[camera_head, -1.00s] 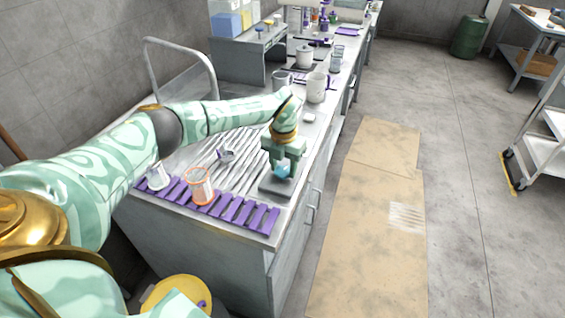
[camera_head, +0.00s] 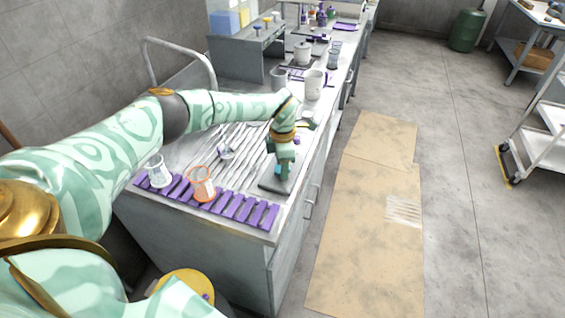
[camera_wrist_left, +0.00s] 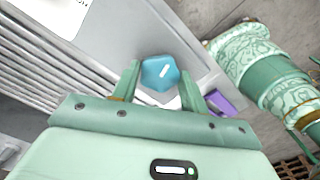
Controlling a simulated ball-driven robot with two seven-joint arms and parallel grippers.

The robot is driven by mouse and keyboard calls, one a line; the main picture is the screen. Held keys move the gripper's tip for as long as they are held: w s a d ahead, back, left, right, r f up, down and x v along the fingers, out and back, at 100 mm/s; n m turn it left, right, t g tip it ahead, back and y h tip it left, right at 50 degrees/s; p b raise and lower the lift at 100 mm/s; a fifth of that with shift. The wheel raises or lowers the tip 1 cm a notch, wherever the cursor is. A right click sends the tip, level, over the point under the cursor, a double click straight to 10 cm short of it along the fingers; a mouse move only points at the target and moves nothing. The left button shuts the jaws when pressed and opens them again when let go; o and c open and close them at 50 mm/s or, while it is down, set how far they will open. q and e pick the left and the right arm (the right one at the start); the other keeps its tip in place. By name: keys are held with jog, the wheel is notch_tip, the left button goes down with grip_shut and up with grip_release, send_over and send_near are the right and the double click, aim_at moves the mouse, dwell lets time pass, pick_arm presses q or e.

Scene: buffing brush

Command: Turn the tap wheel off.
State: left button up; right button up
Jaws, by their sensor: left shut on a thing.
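The tap wheel is a small blue, roughly five-sided knob with a white mark, seen from above in the left wrist view (camera_wrist_left: 161,73). In the head view only a bit of its blue edge (camera_head: 278,170) shows, over a dark grey plate (camera_head: 270,187) at the counter's front right corner. My left gripper (camera_head: 284,172) points down at it. In the left wrist view the gripper's two fingers (camera_wrist_left: 160,88) stand on either side of the wheel, shut on it. The wheel's underside and mount are hidden. My right gripper is not in view.
An orange-rimmed cup (camera_head: 201,186) and a clear cup (camera_head: 157,173) stand left of the gripper by a purple slatted strip (camera_head: 235,208). Ribbed drainboard lies behind. A white mug (camera_head: 314,84) and a pot (camera_head: 302,55) stand farther back.

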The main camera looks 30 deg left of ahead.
pick_arm(q)
jog(key=shift+m, duration=1.3)
jog(key=o, duration=1)
notch_tip(320, 180, up, 16)
jog(key=p, duration=0.2)
jog(key=shift+r+p, duration=0.2)
jog(key=shift+p, duration=0.1)
